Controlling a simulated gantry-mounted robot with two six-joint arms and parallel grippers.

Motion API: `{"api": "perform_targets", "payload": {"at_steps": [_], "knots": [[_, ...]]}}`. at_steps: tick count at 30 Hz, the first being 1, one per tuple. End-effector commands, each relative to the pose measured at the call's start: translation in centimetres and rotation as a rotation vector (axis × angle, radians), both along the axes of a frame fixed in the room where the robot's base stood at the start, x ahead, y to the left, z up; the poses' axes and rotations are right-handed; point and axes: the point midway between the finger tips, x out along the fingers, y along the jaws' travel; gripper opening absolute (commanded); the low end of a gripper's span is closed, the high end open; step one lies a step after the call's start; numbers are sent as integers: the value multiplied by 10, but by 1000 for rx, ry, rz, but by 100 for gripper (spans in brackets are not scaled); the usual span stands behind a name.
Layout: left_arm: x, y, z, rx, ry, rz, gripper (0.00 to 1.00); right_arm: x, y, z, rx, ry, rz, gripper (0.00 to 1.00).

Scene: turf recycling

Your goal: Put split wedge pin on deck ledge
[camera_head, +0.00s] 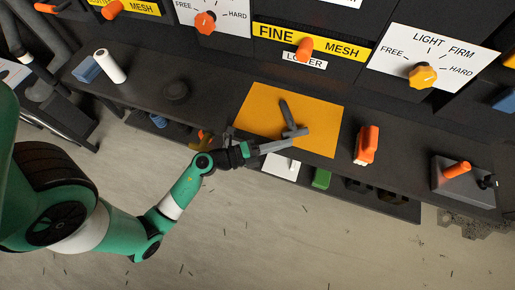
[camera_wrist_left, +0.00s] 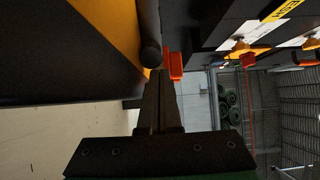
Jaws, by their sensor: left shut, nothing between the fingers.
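A dark grey pin-like piece (camera_head: 287,113), which looks like the split wedge pin, lies on a yellow-orange mat (camera_head: 254,108) on the dark ledge (camera_head: 212,101). My left gripper (camera_head: 297,136) reaches in over the mat's front edge. Its fingers are shut with nothing between them, close to the near end of the piece; whether they touch cannot be told. In the left wrist view the closed fingers (camera_wrist_left: 160,78) point at a dark rounded end (camera_wrist_left: 150,52) beside the yellow mat (camera_wrist_left: 122,22). My right gripper is not in view.
An orange block (camera_head: 366,145) stands right of the mat, and a grey box with an orange handle (camera_head: 457,169) is farther right. A white cylinder (camera_head: 110,66) and a blue block (camera_head: 86,69) are at the left. A panel with knobs rises behind.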

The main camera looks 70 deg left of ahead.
Motion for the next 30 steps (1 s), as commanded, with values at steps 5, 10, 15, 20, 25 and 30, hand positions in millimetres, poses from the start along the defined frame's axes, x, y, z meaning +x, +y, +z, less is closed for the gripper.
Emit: {"api": "perform_targets", "payload": {"at_steps": [5, 10, 15, 20, 25, 30], "knots": [[-8, -21, 2, -5, 5, -5, 0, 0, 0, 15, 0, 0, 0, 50], [-39, -16, 1, -6, 5, 8, 0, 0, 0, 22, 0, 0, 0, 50], [-69, -12, 2, -6, 5, 9, 0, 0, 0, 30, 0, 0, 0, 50], [-93, -10, 1, -5, 3, 8, 0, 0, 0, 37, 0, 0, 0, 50], [-105, -10, 1, -3, 1, 4, 0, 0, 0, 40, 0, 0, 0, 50], [-108, -11, 0, -2, 0, 0, 0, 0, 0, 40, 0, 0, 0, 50]]}}
